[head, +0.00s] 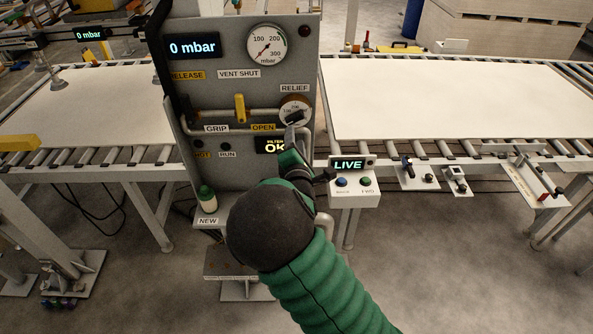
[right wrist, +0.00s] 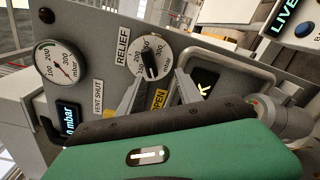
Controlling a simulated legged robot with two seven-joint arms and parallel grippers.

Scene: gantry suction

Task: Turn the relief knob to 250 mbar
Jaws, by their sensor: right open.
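The relief knob is a black bar handle (right wrist: 151,66) on a round white dial, under the RELIEF label; in the head view the dial (head: 295,105) is at the panel's right side, its lower part partly covered by my gripper. Small numbers ring the dial; I cannot tell exactly which one the handle points at. My right gripper (right wrist: 158,88) is open, with its two fingers spread just short of the knob, one on each side; it also shows in the head view (head: 294,125). I cannot tell whether a fingertip touches. My left gripper is not in view.
The grey panel (head: 222,100) carries a display (head: 192,46) reading 0 mbar, a round gauge (head: 267,45), a yellow lever (head: 240,108) and pipes close to the knob. A LIVE button box (head: 352,190) stands right. Roller conveyors with pale boards flank the panel.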

